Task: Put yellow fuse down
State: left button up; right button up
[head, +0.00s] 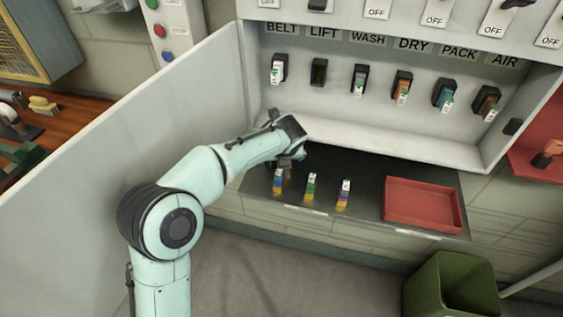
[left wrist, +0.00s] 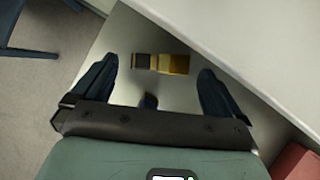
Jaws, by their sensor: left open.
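My left gripper (head: 297,154) is over the left end of the dark shelf under the fuse panel. In the left wrist view my left gripper (left wrist: 158,66) has its fingers spread wide. A yellow fuse (left wrist: 174,64) with a darker middle shows in the gap between the fingertips, apart from both. In the head view the gripper mostly hides that spot. Close by on the shelf stand a blue-and-yellow fuse (head: 278,182), a green-and-yellow fuse (head: 311,187) and a purple-and-yellow fuse (head: 343,194). My right gripper is not in view.
A red tray (head: 455,212) is on the right of the dark shelf (head: 365,172). Above, the panel has labelled sockets, several with fuses; the LIFT socket (head: 319,72) looks empty. A pale side panel (head: 110,135) stands at left. A green bin (head: 425,288) is on the floor.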

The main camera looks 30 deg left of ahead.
pick_arm(q)
jog(key=x, duration=0.2)
jog(key=shift+w+a+f, duration=0.15)
jog(key=shift+f, duration=0.2)
jog(key=c, duration=1.2)
jog(key=shift+r, duration=0.1)
